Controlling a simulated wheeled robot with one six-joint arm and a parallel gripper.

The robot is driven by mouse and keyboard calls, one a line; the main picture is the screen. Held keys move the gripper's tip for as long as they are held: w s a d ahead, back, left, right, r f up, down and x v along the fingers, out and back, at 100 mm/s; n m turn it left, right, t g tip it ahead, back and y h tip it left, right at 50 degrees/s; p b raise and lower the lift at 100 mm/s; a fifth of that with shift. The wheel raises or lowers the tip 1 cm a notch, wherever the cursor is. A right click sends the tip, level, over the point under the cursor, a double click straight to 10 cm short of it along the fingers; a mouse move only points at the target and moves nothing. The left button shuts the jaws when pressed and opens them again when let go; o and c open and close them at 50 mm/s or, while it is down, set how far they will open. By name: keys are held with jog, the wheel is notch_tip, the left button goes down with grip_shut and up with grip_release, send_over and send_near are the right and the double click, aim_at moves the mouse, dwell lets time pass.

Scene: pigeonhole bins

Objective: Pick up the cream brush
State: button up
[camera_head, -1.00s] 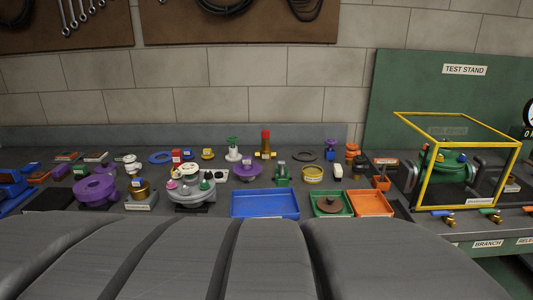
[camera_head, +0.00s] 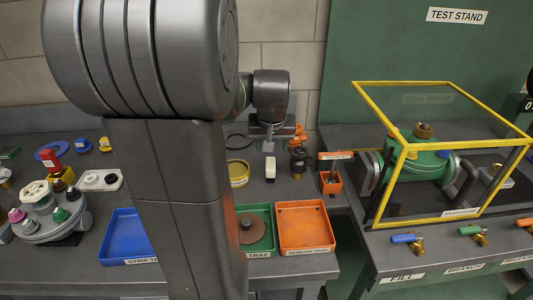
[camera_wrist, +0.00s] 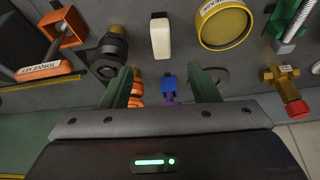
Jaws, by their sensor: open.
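The cream brush (camera_head: 270,168) is a small pale upright-looking block on the grey bench, between the yellow ring and a black fitting in the head view. In the wrist view the brush (camera_wrist: 160,40) shows as a cream block with a darker end, near the top middle. My gripper (camera_wrist: 162,86) is open, its two dark green fingers apart with nothing held. The brush lies beyond the fingertips in that view, not between them. In the head view my gripper (camera_head: 270,128) is above and behind the brush; its fingertips are hard to make out.
A yellow ring (camera_wrist: 225,24) and a black fitting (camera_wrist: 108,52) flank the brush. An orange holder (camera_head: 331,182) stands to the right. Blue (camera_head: 122,238), green (camera_head: 262,245) and orange (camera_head: 305,226) trays lie in front. The yellow-framed test stand (camera_head: 372,150) is farther right.

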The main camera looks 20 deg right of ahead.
aim_at(270, 163)
jog(key=x, duration=0.8)
jog(key=shift+w+f, duration=0.1)
jog(key=shift+f, duration=0.05)
jog(key=shift+w+p+x, duration=0.15)
jog(key=shift+p+x, duration=0.1)
jog(key=shift+x, duration=1.05)
jog(key=shift+w+p+x, duration=0.2)
jog(key=shift+x, duration=1.15)
jog(key=shift+s, duration=0.1)
jog(key=shift+c, duration=0.4)
jog(key=c, duration=1)
